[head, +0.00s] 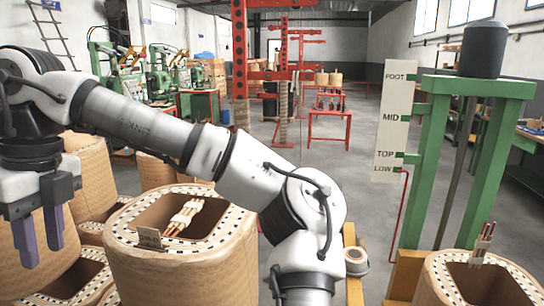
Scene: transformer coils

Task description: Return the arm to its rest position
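My arm (150,125) reaches across the front of the view from lower middle to upper left, bent at a white elbow joint. My gripper (41,240) hangs at the left edge with its two purple-grey fingers pointing down. The fingers are a little apart, and I see nothing held between them. It is in front of the tan coils at the left; how far it is from them I cannot tell.
A large tan coil (185,268) with leads and a tag stands at front centre, with several more behind and left. Another coil (480,280) is at lower right by a green frame (415,165). Red stands (330,125) are farther back. Grey floor (345,190) is open in the middle.

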